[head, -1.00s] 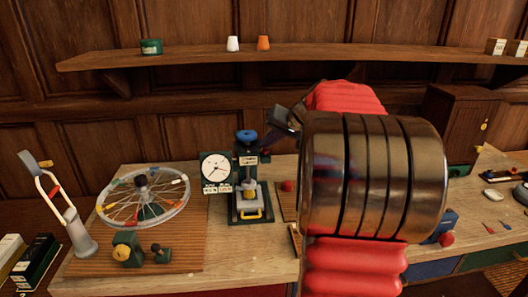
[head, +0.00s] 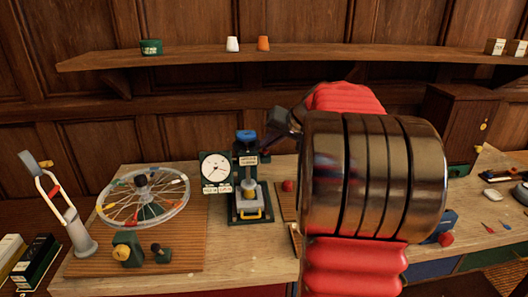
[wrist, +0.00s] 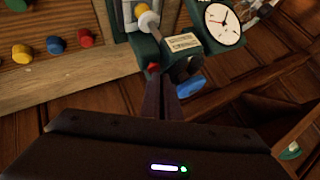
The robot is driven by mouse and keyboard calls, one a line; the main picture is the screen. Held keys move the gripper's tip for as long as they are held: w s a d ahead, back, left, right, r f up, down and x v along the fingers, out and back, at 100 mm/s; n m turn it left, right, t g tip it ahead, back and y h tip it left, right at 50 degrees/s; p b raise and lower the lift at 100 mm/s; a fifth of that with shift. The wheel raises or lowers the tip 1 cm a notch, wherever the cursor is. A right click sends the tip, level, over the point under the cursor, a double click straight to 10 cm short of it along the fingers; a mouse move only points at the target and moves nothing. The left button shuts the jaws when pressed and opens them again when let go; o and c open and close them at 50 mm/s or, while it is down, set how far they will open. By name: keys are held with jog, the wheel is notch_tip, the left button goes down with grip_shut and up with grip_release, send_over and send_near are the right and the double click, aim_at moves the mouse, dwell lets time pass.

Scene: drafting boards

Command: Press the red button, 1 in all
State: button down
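The red button (head: 288,186) is a small rounded knob at the left edge of a wooden board on the bench, just left of my arm in the head view. In the wrist view the red button (wrist: 85,38) is the end one in a row of coloured knobs, at upper left. My gripper (wrist: 160,78) looks shut and empty, its dark fingers close together. It is above and apart from the red button, beside the top of a green press (head: 247,180). A small red patch shows at the fingertips; I cannot tell what it belongs to.
The press has a blue top and stands close to my gripper. A dial clock (head: 215,169) is left of it, then a spoked wheel (head: 142,196). Yellow (wrist: 56,45), blue (wrist: 21,54) and green knobs share the button's board. A shelf (head: 300,56) runs behind.

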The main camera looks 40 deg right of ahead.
jog(key=shift+a+f, duration=0.25)
jog(key=shift+f, duration=0.65)
dwell(0.3)
jog(key=shift+r, duration=0.1)
jog(key=shift+w+a+r, duration=0.1)
jog(key=shift+r, duration=0.45)
jog(key=shift+r, duration=0.1)
jog(key=shift+w+r, duration=0.1)
jog(key=shift+r, duration=0.85)
jog(key=shift+d+r, duration=0.2)
jog(key=shift+r, duration=1.55)
